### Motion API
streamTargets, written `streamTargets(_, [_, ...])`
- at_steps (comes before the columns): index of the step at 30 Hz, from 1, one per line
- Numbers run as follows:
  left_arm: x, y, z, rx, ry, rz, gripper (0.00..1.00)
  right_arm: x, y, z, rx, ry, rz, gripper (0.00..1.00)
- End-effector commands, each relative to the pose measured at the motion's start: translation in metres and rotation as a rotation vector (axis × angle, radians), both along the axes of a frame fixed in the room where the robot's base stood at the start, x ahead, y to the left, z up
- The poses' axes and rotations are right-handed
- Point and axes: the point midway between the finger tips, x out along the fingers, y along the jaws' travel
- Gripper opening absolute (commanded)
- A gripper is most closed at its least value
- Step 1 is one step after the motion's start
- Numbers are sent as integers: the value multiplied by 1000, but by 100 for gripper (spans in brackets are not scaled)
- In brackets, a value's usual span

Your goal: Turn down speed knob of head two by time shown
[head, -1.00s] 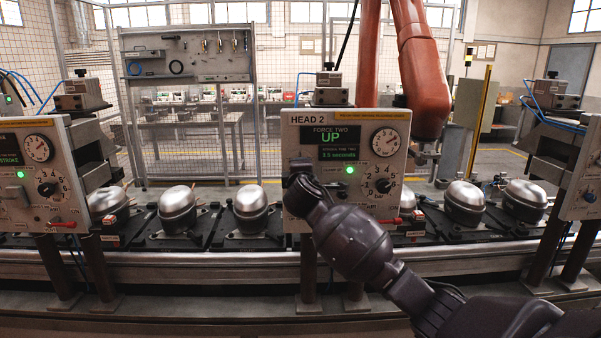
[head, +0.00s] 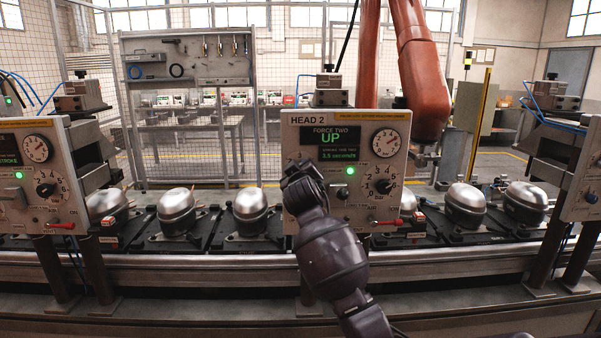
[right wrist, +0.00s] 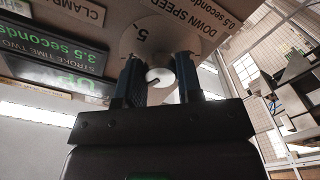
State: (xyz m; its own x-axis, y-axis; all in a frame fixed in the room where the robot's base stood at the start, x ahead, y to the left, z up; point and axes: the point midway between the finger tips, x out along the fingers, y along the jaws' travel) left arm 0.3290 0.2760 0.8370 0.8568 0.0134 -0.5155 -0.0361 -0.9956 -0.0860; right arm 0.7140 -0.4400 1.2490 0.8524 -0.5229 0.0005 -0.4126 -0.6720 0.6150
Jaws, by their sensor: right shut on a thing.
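The head two panel (head: 297,142) stands at the centre of the head view. Its display (head: 338,144) reads FORCE TWO, UP, and a stroke time of 3.5 seconds. My right gripper (head: 297,170) is at the panel's lower left and covers the knob there. In the right wrist view my right gripper (right wrist: 158,68) has its two fingers on either side of the pale round down speed knob (right wrist: 159,77), shut on it. The DOWN SPEED label (right wrist: 198,30) beside it appears upside down. The knob's pointer setting is hard to read. My left gripper is not in view.
The panel also carries a lit green lamp (head: 343,194), a round gauge (head: 386,142), a numbered black knob (head: 382,187) and a red lever (head: 386,222). Similar panels stand at left and right. Silver compressors (head: 178,211) sit on pallets along the conveyor behind. An orange robot arm (head: 422,75) hangs beyond.

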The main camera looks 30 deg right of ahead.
Motion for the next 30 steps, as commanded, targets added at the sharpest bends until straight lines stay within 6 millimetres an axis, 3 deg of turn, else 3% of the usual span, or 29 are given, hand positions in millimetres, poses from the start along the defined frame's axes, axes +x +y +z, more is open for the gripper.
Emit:
streamTargets(15, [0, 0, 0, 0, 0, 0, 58, 0, 1, -3, 392, -232, 0, 10])
streamTargets(30, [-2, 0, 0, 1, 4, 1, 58, 0, 1, -3, 558, -335, -1, 10])
